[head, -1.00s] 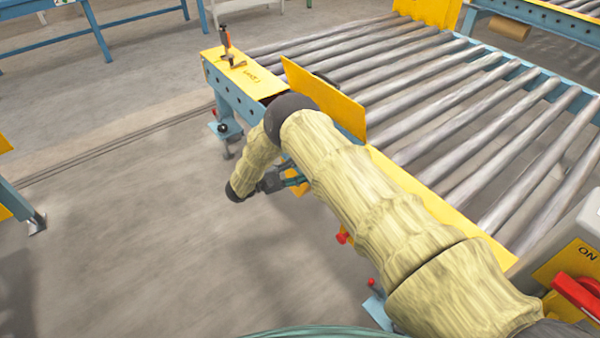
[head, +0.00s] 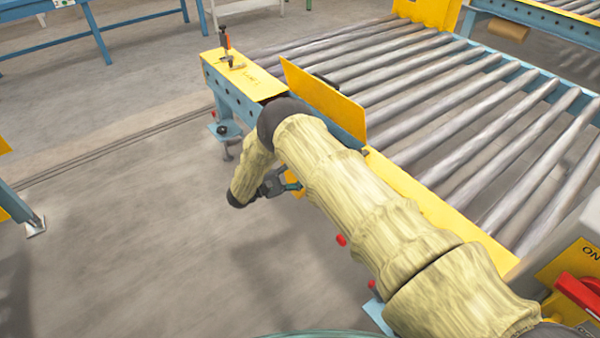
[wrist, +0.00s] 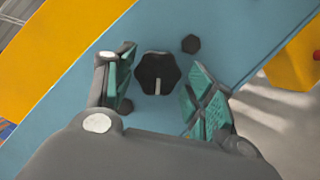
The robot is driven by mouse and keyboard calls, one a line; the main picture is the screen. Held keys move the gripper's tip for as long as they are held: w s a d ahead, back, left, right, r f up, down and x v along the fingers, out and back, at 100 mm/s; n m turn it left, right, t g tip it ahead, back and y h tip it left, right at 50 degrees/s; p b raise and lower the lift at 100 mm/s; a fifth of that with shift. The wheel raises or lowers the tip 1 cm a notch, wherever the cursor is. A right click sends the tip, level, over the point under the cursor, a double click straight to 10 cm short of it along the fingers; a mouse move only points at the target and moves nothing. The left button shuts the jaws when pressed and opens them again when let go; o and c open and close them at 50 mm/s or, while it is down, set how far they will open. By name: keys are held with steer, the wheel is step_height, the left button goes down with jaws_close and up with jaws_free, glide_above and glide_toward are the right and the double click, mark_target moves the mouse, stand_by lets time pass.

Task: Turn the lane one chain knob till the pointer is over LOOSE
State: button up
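A black lobed knob (wrist: 157,68) with a pale pointer line sits on the blue side rail (wrist: 195,25) in the wrist view. The pointer runs toward the lower part of the picture. My gripper (wrist: 161,80) is open, with its green-padded fingers on either side of the knob; I cannot tell whether they touch it. In the head view my gripper (head: 285,187) is low beside the conveyor's near side, partly hidden by my arm, and the knob is out of sight there. No LOOSE lettering shows.
The roller conveyor (head: 460,90) lies right of my arm. A yellow plate (head: 262,80) with small lettering and a raised yellow flap (head: 325,98) stand close to my arm. Small red parts (head: 341,240) are below the rail. A red switch handle (head: 578,293) is at right.

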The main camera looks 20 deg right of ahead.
steer(key=shift+a, duration=0.1)
steer(key=v, duration=1.2)
steer(key=shift+r, duration=0.1)
stand_by(0.5)
